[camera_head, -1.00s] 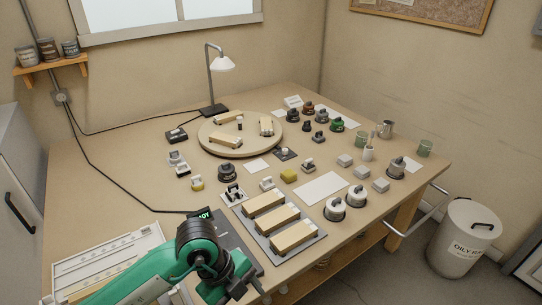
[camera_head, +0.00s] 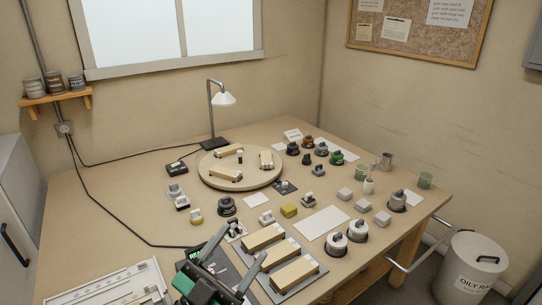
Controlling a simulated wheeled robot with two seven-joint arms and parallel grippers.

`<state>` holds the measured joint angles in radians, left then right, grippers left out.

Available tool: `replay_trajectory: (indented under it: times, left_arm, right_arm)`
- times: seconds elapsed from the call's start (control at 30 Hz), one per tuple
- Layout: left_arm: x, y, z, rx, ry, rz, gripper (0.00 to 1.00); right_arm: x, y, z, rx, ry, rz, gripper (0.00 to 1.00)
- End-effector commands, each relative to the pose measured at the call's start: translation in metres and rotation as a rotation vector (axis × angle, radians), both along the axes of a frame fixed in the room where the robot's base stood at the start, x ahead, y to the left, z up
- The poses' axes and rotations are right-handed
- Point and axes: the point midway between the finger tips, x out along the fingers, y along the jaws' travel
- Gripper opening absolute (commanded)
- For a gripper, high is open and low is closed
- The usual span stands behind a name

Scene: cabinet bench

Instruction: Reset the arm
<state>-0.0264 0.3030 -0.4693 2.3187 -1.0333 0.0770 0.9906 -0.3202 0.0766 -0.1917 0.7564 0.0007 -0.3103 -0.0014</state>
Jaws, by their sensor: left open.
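My left gripper (camera_head: 244,244) is at the bottom of the head view, with a green and black body. Its two dark fingers point up the picture and stand apart, with nothing seen between them. It is in front of the dark tray (camera_head: 292,285) that holds long tan-topped blocks, and its right finger overlaps the tray's left side in the picture. I cannot tell its height over the bench. My right gripper is not in view.
The wooden bench (camera_head: 120,220) carries a round turntable (camera_head: 215,181) with tan blocks, a desk lamp (camera_head: 222,99) and many small knobs and blocks. A white slotted tray (camera_head: 110,285) lies at front left. An oily-rag bin (camera_head: 472,268) stands on the floor at right.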

Motion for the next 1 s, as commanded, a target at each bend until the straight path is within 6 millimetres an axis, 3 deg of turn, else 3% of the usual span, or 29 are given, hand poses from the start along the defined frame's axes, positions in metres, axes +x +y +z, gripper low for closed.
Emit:
replay_trajectory:
  times: [0.2,0.37,0.47,0.6,0.7,1.0]
  left_arm:
    - [0.032,0.081,-0.057,-0.11,0.346,0.378,0.63]
    - [0.028,0.129,-0.127,-0.086,0.667,0.594,0.63]
    - [0.01,0.151,-0.176,-0.031,0.889,0.687,0.63]
    - [-0.033,0.169,-0.239,0.084,1.201,0.747,0.63]
    - [-0.067,0.174,-0.271,0.173,1.384,0.744,0.63]
    - [-0.154,0.173,-0.32,0.389,1.76,0.631,0.63]
  right_arm:
    - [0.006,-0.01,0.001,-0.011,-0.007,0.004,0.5]
    - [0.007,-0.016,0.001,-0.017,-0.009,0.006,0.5]
    - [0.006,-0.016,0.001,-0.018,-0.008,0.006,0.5]
    - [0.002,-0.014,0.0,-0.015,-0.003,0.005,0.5]
    - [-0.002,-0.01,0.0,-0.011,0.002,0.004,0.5]
    - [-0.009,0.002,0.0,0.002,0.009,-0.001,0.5]
